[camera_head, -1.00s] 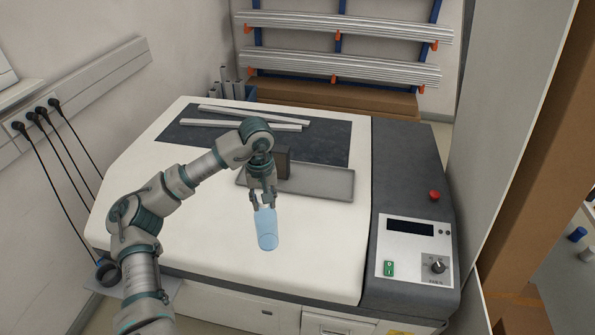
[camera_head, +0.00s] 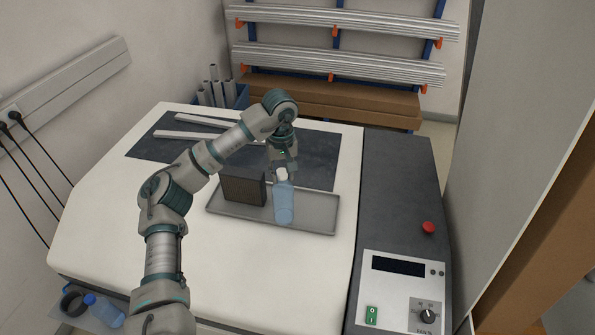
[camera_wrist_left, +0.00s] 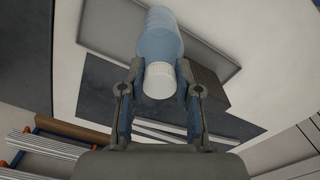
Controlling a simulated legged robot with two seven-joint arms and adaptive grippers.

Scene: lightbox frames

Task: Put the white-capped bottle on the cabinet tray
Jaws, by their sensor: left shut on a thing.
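The white-capped bottle (camera_head: 284,207) is pale translucent blue and nearly upright in the head view. My left gripper (camera_head: 282,174) is shut on it near the cap. In the left wrist view the bottle (camera_wrist_left: 160,38) lies between the fingers (camera_wrist_left: 158,88), its white cap towards the camera. The grey cabinet tray (camera_head: 322,214) lies on the white machine top, and the bottle's base shows over its right half. I cannot tell whether the base touches the tray. My right gripper is not in view.
A dark box (camera_head: 243,188) stands on the tray, left of the bottle. Light bars (camera_head: 190,136) lie on the dark panel behind. A blue-capped bottle (camera_head: 106,312) and a dark ring (camera_head: 73,303) are at lower left. A control panel (camera_head: 402,290) is at right.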

